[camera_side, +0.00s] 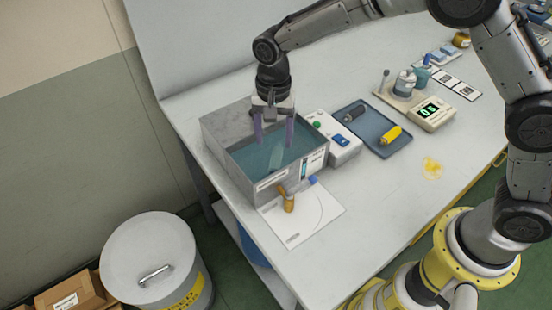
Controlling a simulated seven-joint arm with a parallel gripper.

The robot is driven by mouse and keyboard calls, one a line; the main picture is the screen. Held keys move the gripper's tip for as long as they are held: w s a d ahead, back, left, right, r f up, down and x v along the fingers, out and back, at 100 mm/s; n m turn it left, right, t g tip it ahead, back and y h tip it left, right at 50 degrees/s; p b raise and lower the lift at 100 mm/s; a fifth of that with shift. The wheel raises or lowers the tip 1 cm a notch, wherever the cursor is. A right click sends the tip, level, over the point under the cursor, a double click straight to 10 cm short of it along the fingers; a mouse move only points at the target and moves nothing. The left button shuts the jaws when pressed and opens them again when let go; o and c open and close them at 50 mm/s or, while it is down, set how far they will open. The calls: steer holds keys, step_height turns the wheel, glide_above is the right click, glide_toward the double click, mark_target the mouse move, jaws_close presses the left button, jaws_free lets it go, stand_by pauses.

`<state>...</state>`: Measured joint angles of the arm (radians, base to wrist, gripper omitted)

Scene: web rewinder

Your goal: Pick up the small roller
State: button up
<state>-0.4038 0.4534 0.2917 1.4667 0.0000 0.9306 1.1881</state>
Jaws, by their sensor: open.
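I cannot pick out a thing that is clearly the small roller. Two short cylindrical pieces lie on a blue-grey tray (372,110): a dark one (354,114) at its left and a yellow one (391,135) at its right. My gripper (274,135) points down over a grey open-topped bath (222,128) of blue-green liquid. Its two purple fingers are apart, with nothing seen held between them. A pale, slender shape (276,156) shows in the liquid just below the fingers. I cannot tell whether the fingertips touch the liquid.
A white control box (340,150) adjoins the bath. A brass-coloured fitting (287,201) stands at the bath's front, above a white sheet (312,218). A device with a green display (430,110) sits beyond the tray. A yellow spill (432,168) marks the otherwise clear front right table.

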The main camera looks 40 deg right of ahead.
mark_target(276, 157)
steer(key=shift+d+f, duration=0.15)
steer(key=shift+f, duration=1.6)
steer(key=shift+d+f, duration=0.1)
steer(key=shift+f, duration=1.6)
jaws_close()
